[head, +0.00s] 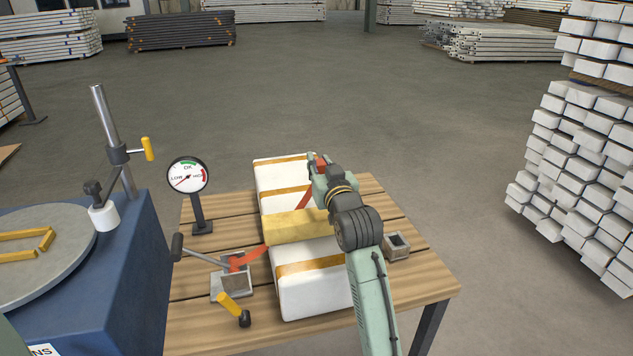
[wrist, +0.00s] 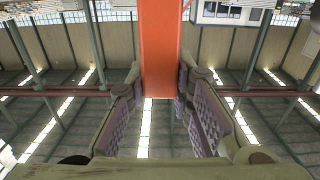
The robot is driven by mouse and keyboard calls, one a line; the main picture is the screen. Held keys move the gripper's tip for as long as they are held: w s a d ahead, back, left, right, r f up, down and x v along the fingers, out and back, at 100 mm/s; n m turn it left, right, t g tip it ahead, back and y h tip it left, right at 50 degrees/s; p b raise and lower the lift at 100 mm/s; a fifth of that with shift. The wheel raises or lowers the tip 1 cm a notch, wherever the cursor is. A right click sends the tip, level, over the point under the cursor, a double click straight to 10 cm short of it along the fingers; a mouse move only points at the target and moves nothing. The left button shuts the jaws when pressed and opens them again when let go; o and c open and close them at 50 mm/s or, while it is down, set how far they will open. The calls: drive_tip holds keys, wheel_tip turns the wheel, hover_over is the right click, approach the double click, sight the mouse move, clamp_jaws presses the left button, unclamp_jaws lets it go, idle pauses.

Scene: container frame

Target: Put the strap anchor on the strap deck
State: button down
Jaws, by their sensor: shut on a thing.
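My gripper (head: 319,166) is over the far part of the white bundle, right of its middle. It is shut on a red piece (head: 321,160), which I take to be the strap anchor. In the wrist view an orange-red band (wrist: 160,50) runs between the two finger pads. A red strap (head: 250,257) comes from a grey ratchet device (head: 235,283) at the left, goes up over the bundle and passes behind a yellow block towards my gripper. I cannot tell for sure which part is the strap deck; a small grey open-topped socket (head: 397,246) sits right of the bundle.
The white bundle (head: 312,292) with yellow bands and a yellow block (head: 294,228) lies across the wooden table (head: 425,285). A dial gauge (head: 188,178) reading towards LOW stands at the left. A blue machine (head: 125,280) with a round plate is further left. The table's right side is mostly bare.

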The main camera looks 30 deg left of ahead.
drive_tip(key=shift+f, duration=2.15)
drive_tip(key=shift+f, duration=0.25)
drive_tip(key=c, duration=1.4)
unclamp_jaws()
drive_tip(key=shift+r, duration=0.25)
drive_tip(key=b+v, duration=0.2)
drive_tip(key=v, duration=1)
drive_tip(key=shift+b, duration=0.3)
